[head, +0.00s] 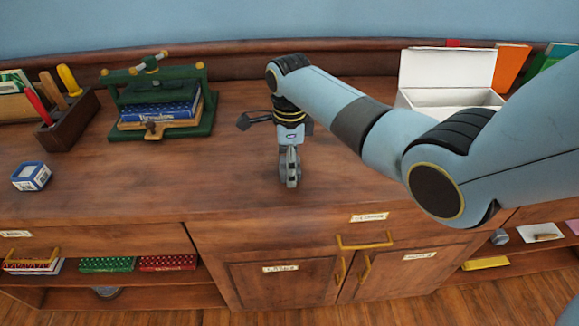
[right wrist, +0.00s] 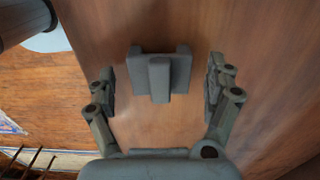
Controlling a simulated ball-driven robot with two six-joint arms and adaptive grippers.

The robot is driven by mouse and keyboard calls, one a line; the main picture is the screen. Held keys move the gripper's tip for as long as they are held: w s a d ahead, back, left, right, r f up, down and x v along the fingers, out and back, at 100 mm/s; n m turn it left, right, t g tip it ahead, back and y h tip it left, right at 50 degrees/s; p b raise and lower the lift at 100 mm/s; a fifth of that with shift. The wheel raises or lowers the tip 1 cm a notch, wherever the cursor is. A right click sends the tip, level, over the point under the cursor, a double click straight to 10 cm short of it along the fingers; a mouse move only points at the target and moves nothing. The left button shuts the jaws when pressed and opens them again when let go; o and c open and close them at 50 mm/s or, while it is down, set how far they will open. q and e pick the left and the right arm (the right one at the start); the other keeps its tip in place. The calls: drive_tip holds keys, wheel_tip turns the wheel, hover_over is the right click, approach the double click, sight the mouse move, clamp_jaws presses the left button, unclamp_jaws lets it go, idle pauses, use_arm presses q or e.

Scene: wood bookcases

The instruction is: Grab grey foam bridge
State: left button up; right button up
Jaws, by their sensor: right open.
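The grey foam bridge (right wrist: 159,75) lies on the brown wooden top in the right wrist view, a blocky grey piece with a raised middle bar. My right gripper (right wrist: 160,86) is open, with one finger on each side of the bridge and a visible gap to both. In the head view my right gripper (head: 290,180) points down over the middle of the cabinet top, seen edge-on. I cannot make out the bridge apart from the gripper there. My left gripper is not in view.
A green press (head: 160,100) with blue books stands at the left, near a wooden tool holder (head: 68,122) and a small blue-white box (head: 31,176). An open white box (head: 447,70) stands behind my right arm. The cabinet top around the gripper is clear.

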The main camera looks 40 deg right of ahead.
drive_tip(key=shift+f, duration=0.25)
drive_tip(key=c, duration=0.9)
drive_tip(key=shift+r, duration=0.1)
